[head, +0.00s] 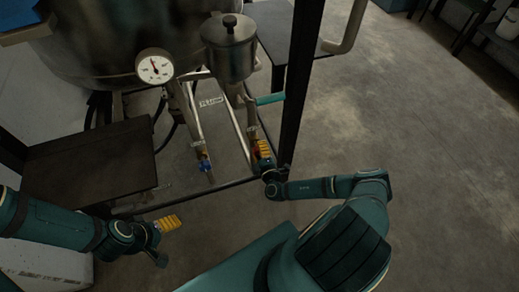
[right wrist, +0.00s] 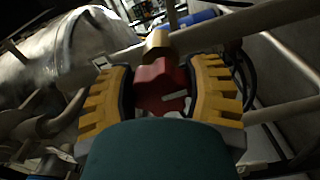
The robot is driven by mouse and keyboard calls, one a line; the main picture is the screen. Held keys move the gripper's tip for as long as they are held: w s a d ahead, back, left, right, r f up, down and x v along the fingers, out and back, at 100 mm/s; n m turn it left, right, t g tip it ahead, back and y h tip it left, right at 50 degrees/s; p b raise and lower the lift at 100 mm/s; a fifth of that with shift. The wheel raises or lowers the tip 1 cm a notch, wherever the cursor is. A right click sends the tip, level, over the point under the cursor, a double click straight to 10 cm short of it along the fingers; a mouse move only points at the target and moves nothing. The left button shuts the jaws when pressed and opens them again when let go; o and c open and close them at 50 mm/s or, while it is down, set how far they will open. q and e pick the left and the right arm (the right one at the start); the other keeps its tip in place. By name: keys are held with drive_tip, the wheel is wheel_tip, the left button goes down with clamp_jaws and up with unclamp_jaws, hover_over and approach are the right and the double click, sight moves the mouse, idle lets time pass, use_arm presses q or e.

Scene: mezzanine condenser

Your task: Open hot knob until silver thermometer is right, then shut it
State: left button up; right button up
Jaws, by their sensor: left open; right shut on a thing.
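The silver thermometer (head: 154,66) is a round white dial in a metal rim on the front of the big tank. Its needle looks to point up and left, but the scale is too small to read. The red hot knob (right wrist: 162,85) sits on a pipe with a brass fitting, between the yellow fingers of my right gripper (right wrist: 168,92). My right gripper is shut on it; in the head view this gripper (head: 264,151) hides most of the knob. My left gripper (head: 166,224) is open and empty, low at the left, apart from the pipes.
A blue knob (head: 205,165) is on the pipe left of the red one. A small lidded pot (head: 229,45) stands above. A dark upright post (head: 299,80) is close to my right gripper. A dark side table (head: 90,165) is at left. Floor at right is clear.

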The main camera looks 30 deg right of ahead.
drive_tip(key=shift+f+m, duration=0.1)
drive_tip(key=shift+m, duration=0.5)
drive_tip(key=o, duration=1.2)
drive_tip(key=v, duration=1.2)
drive_tip(key=shift+s, duration=0.1)
